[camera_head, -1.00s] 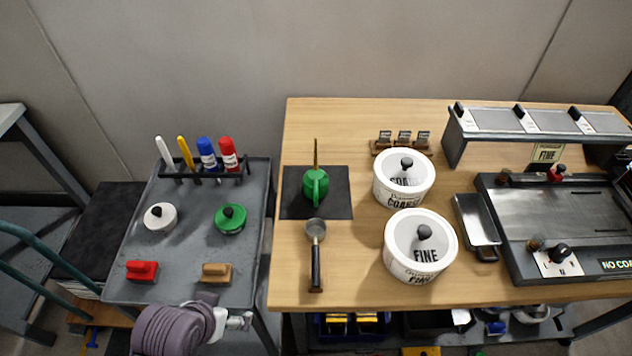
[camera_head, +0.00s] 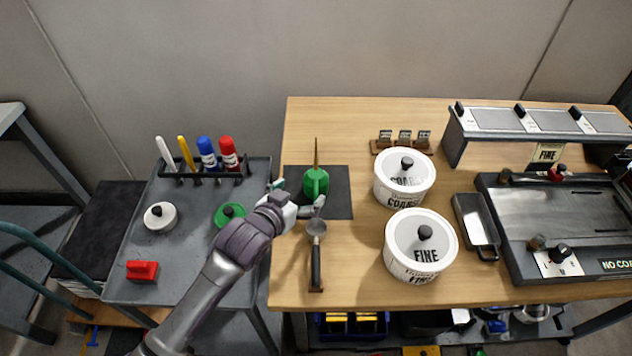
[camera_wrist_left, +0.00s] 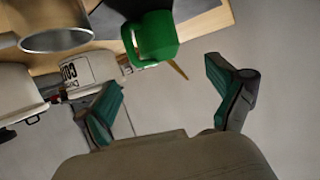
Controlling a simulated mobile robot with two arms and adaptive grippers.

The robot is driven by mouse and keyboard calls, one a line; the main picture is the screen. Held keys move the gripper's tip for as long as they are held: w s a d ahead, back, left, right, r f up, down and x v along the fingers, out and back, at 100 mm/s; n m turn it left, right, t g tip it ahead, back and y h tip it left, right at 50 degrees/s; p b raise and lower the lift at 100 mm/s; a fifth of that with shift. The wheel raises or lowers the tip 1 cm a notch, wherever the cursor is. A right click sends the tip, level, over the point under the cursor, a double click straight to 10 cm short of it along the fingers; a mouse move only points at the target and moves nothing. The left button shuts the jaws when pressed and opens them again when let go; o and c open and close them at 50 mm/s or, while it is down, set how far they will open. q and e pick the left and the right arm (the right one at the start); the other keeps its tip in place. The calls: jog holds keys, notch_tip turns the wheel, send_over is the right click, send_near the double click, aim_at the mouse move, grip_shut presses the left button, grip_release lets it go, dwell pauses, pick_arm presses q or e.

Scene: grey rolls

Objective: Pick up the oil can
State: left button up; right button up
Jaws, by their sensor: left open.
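The green oil can (camera_head: 316,184) with its thin brown spout stands on a dark mat (camera_head: 341,205) on the wooden table. My left gripper (camera_head: 299,194) is open beside the can's near left side, with its fingers pointing toward it. In the left wrist view the can (camera_wrist_left: 154,38) shows ahead of the open, empty fingers (camera_wrist_left: 165,88), apart from them. The spout points down to the right there. My right gripper is not in view.
A long-handled scoop (camera_head: 316,230) lies just in front of the mat. White COARSE (camera_head: 381,190) and FINE (camera_head: 400,267) pots stand to the right.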

aim_at(311, 183)
pick_arm(q)
jog(key=x, duration=0.8)
jog(key=shift+f, duration=0.4)
jog(key=shift+r, duration=0.1)
jog(key=c, duration=1.1)
